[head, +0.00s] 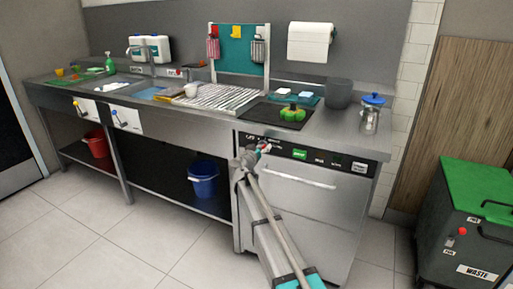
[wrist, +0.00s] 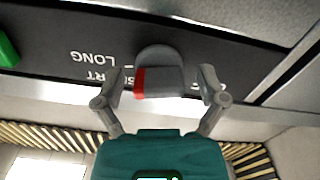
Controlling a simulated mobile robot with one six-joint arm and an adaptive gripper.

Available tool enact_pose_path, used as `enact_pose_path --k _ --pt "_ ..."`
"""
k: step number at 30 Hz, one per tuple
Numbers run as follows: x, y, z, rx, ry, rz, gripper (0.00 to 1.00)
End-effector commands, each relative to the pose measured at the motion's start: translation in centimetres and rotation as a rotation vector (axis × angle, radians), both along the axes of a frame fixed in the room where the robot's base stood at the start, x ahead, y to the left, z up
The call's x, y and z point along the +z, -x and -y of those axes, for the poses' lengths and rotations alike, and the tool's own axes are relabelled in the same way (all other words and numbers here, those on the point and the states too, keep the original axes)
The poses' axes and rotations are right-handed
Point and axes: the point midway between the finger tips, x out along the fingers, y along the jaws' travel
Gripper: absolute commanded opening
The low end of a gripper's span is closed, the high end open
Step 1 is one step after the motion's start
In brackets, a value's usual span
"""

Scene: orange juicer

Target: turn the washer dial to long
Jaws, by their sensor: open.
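The washer (head: 310,215) is the steel machine under the right end of the counter, with a black control strip along its top front. The dial (wrist: 160,70) is a grey knob with a red mark at its lower left in the wrist view. The word LONG (wrist: 94,58) is printed upside down to its left; a label ending in RT lies below that, partly hidden. My gripper (wrist: 162,86) is open, one finger on each side of the dial; I cannot tell whether they touch it. In the head view my gripper (head: 256,153) is at the strip's left end and hides the dial.
A green panel part (wrist: 7,48) shows at the wrist view's left edge. The washer's door handle (head: 298,179) runs below the strip. On the counter above are a black mat (head: 262,117) with a green item and a glass jug (head: 370,117). A waste bin (head: 475,225) stands right.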

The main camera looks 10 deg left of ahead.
Motion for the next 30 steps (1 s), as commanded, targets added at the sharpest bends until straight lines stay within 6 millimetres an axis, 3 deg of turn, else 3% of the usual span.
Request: enact_pose_path --k 8,14,30 --pt "0.0 0.2 -0.1 0.001 0.001 0.000 0.91" --pt "0.0 1.5 -0.6 0.002 0.001 0.000 0.91" --pt "0.0 8.9 -3.2 0.002 0.001 -0.001 0.91"
